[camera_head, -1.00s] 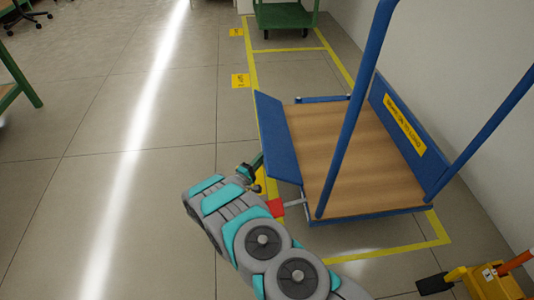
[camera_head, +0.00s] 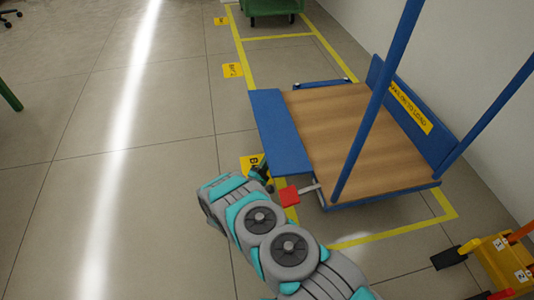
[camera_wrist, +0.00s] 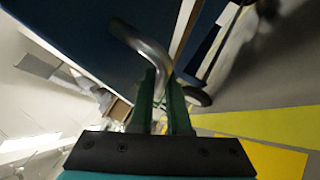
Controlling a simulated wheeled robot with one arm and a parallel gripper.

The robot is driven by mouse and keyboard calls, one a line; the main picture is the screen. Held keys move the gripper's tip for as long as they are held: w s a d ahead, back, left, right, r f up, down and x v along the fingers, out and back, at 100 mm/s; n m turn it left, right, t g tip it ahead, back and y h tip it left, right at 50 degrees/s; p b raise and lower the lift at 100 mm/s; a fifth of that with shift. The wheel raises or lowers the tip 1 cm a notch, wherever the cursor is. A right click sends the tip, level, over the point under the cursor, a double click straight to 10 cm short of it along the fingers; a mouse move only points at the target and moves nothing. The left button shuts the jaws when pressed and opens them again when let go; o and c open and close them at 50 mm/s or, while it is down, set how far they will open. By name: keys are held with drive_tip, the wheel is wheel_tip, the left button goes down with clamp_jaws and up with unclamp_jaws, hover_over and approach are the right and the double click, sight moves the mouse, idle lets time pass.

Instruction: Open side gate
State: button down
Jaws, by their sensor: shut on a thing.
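The side gate (camera_head: 279,132) is a flat blue panel along the left side of a blue cart with a wooden deck (camera_head: 345,135). It leans outward and down, almost level with the deck. My gripper (camera_head: 263,172) is at the gate's near outer corner, partly hidden by my arm. In the wrist view its green fingers (camera_wrist: 163,85) are shut on a curved metal handle (camera_wrist: 147,45) beside the dark blue panel (camera_wrist: 85,35). A red-ended lever (camera_head: 290,196) sticks out at the cart's near left corner.
Blue posts (camera_head: 375,105) rise from the cart. A blue panel with a yellow label (camera_head: 405,105) stands upright by the wall. A green cart (camera_head: 270,8) stands at the back, and a yellow-orange item (camera_head: 500,262) at the lower right.

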drive_tip(key=shift+a+r, duration=0.1)
drive_tip(key=shift+a, duration=0.1)
drive_tip(key=c, duration=0.9)
unclamp_jaws()
drive_tip(key=v, duration=0.8)
drive_tip(key=shift+d+p, duration=0.1)
drive_tip(key=shift+p, duration=0.3)
